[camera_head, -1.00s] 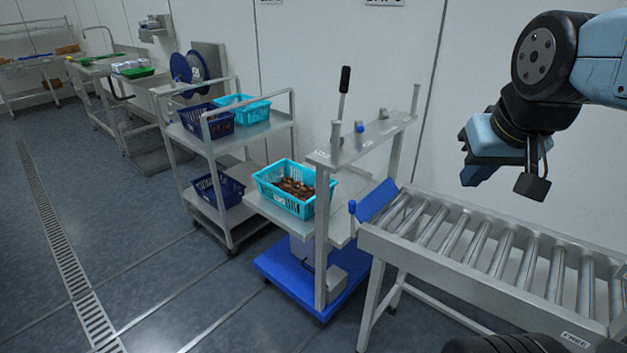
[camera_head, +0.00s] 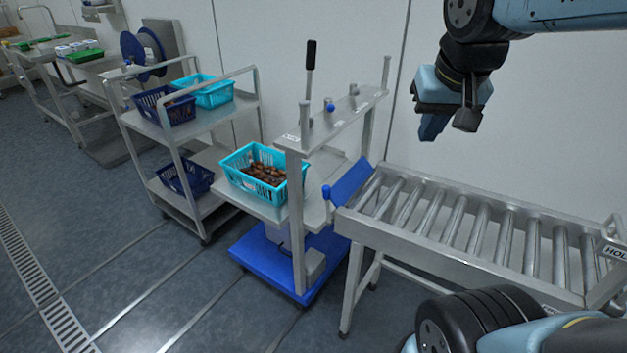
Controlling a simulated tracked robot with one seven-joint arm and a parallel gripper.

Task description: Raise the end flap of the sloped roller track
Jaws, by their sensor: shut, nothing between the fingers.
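The sloped roller track (camera_head: 440,255) stands at the right on metal legs, with several bare rollers. Its blue end flap (camera_head: 350,183) is at the track's left end, tilted, beside the lift stand. A small blue knob (camera_head: 326,192) sits at the near corner of that end. My gripper (camera_head: 447,128) is shut and empty, in the air above and behind the track's rollers, to the right of the flap and apart from it.
A blue-based lift stand (camera_head: 297,165) adjoins the flap; its shelf holds a turquoise crate (camera_head: 240,185) of dates. Its black lever (camera_head: 311,58) stands upright. A trolley (camera_head: 145,124) with blue and turquoise crates is further left. Floor in front is clear.

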